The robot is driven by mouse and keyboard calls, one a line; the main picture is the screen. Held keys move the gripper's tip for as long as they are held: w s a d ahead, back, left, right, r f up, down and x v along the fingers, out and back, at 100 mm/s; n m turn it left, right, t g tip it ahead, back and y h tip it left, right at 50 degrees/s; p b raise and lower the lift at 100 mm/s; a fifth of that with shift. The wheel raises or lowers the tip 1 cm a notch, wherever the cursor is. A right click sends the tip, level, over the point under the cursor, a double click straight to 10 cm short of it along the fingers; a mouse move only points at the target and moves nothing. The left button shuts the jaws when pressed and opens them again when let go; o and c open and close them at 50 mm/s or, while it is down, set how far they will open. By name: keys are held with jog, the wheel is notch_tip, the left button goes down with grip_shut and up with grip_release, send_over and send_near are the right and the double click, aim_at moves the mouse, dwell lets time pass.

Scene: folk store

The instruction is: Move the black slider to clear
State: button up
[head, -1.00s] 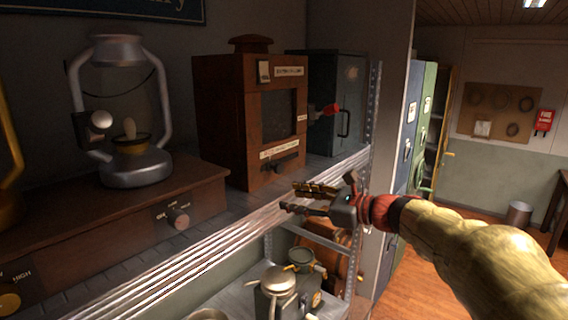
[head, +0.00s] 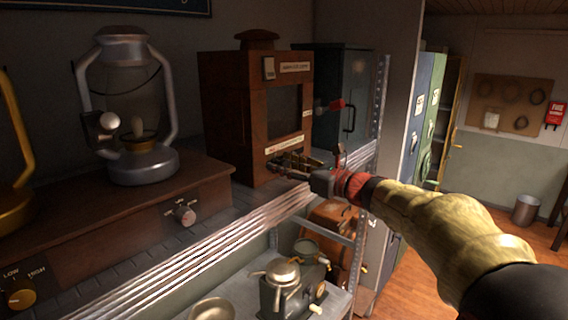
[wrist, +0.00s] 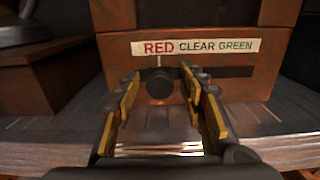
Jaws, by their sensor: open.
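The wooden lamp box (head: 226,120) stands on the shelf in the head view, with a window in its front. In the wrist view its label strip (wrist: 196,47) reads RED, CLEAR, GREEN from left to right. The round black slider knob (wrist: 159,86) sits in a dark slot (wrist: 228,72) below the label, under RED near the slot's left end. My gripper (wrist: 156,84) is open, with its yellow-padded fingers on either side of the knob's line. I cannot tell whether they touch it. In the head view my gripper (head: 294,163) covers the knob.
A silver lantern (head: 142,165) stands on a wooden base with a dial (head: 184,214) at left.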

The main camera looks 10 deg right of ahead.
jog(key=shift+c, duration=1.1)
jog(key=c, duration=0.8)
grip_shut()
